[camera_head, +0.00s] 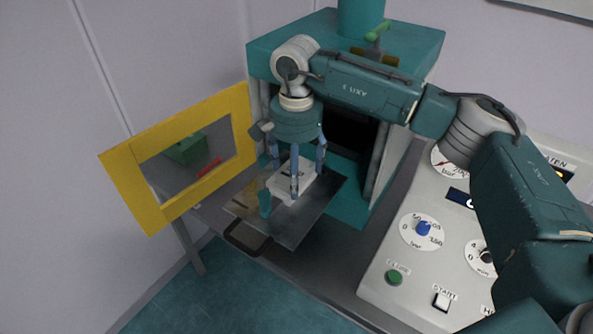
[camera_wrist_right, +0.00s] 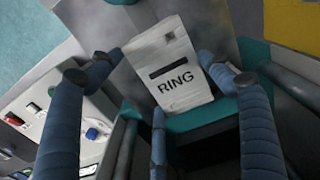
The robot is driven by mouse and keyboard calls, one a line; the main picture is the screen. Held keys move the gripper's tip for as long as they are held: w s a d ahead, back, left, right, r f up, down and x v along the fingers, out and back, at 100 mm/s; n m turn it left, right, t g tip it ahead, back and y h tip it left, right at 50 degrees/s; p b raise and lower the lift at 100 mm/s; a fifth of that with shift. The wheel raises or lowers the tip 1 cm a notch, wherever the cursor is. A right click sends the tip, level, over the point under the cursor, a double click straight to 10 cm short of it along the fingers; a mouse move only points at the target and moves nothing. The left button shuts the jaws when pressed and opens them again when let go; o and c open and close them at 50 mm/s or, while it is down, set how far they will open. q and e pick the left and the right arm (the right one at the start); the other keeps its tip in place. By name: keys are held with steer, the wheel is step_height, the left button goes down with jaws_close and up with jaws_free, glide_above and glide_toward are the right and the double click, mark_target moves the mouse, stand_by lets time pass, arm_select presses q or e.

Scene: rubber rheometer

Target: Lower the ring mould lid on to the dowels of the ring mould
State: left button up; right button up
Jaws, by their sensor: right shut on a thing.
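The ring mould lid (camera_wrist_right: 172,70) is a pale plate with a dark bar and the word RING on its top. In the head view the pale block (camera_head: 303,183) shows between my right gripper's fingers. My right gripper (camera_head: 293,178) points down, with its blue fingers around the lid, shut on it. The fingers also stand around the lid in the right wrist view (camera_wrist_right: 163,75). The ring mould and its dowels are hidden or cannot be told apart from the lid. I cannot tell whether the lid touches anything below. My left gripper is not in view.
A metal plate (camera_head: 308,221) with a dark handle (camera_head: 246,238) lies below, in front of the teal press (camera_head: 345,203). A yellow-framed door (camera_head: 128,192) stands open at left. A control panel (camera_head: 400,301) with knobs is at right. A small teal piece (camera_head: 265,204) is beside the block.

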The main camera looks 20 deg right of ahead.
steer(key=shift+f, duration=0.2)
steer(key=o, duration=1.5)
step_height(320, 180, up, 12)
steer(key=shift+s+f, duration=0.1)
